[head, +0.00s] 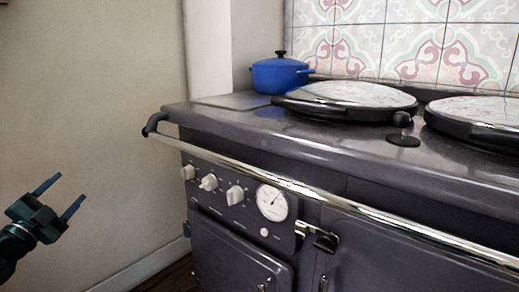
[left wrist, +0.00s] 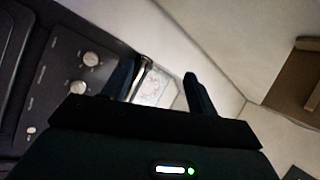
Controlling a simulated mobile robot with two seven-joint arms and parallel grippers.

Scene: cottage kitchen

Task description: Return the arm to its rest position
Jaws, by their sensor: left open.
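My left gripper (head: 60,195) is at the lower left of the head view, in front of the plain wall and left of the stove. Its two fingers are apart with nothing between them. In the left wrist view the gripper (left wrist: 160,90) also shows its fingers spread and empty. It touches nothing that I can see. My right gripper is in neither view.
A dark range stove (head: 240,118) fills the right side, with a chrome rail (head: 330,202) along its front, white knobs (head: 208,182) and a round gauge (head: 272,203). A blue pot (head: 279,75) stands at its back left corner. Space left of the stove looks free.

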